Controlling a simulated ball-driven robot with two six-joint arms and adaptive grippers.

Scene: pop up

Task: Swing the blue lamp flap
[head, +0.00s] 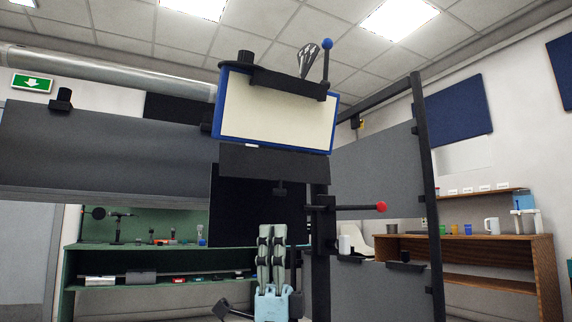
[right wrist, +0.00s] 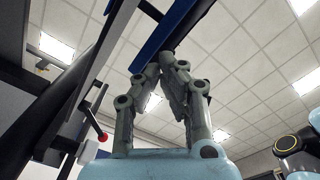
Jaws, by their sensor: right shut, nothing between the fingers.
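The blue lamp flap (head: 275,112) is a tilted cream panel in a blue frame, high in the middle of the head view. A dark bracket runs along its top edge, and a dark bar lies just below it. My right gripper (head: 272,228) points up below the flap, its fingers shut and empty. In the right wrist view the gripper's fingertips (right wrist: 168,58) meet under a long blue edge (right wrist: 165,38), probably the flap's frame. They look close to it; I cannot tell whether they touch. My left gripper is not in view.
A lever with a red ball (head: 381,207) sticks out right of the post. A rod with a blue ball (head: 327,44) stands above the flap. Grey panels (head: 110,150) flank the flap on both sides. A wooden shelf (head: 470,240) with cups stands at the right.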

